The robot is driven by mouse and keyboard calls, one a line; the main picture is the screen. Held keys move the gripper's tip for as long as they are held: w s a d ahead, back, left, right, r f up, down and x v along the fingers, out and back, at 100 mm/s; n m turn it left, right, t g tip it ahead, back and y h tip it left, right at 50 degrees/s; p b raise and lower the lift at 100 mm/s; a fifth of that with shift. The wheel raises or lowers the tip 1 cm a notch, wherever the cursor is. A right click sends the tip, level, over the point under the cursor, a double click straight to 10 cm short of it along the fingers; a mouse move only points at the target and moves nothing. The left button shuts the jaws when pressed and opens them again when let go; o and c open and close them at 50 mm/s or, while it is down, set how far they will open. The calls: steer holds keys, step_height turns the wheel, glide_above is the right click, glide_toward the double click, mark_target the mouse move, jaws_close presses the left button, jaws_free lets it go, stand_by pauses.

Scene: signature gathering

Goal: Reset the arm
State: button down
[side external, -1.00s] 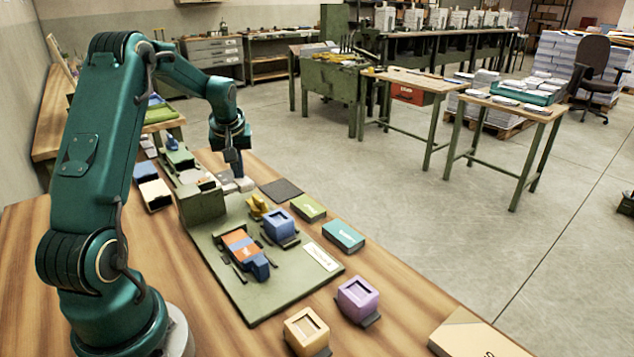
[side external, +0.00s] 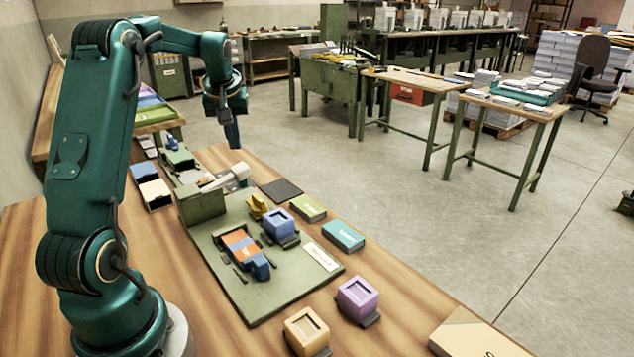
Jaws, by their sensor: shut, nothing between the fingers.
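My gripper (side external: 232,138) is shut and empty. It points down in the air near the far end of the wooden bench (side external: 80,240), above and behind the green board (side external: 262,297). Its fingertips are dark and small in this view. It appears clear of the things on the bench. My teal arm rises from its base at the front left and reaches over to the gripper.
A purple block (side external: 357,297) and tan block (side external: 306,330) stand at the front right.

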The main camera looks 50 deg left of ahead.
steer(key=shift+r, duration=0.1)
steer(key=w+d+r, duration=0.2)
steer(key=shift+d+r+m+t, duration=0.1)
steer(key=shift+r+m+t, duration=0.2)
steer(key=shift+m, duration=0.1)
steer(key=s+d+r+m+t+h, duration=0.1)
steer(key=d+r+m+t, duration=0.15)
steer(key=d, duration=0.65)
steer(key=s+d+r+m+t, duration=0.1)
steer(key=s+d+r+m, duration=0.2)
steer(key=d, duration=0.6)
steer(key=s+d+f+m+h, duration=0.3)
steer(key=s+d+f+m, duration=0.2)
steer(key=s+d, duration=0.5)
steer(key=shift+s+d+f+m+g, duration=0.35)
steer(key=shift+s+d+f+g, duration=0.1)
steer(key=shift+s+f, duration=0.45)
steer(key=shift+a+r, duration=0.1)
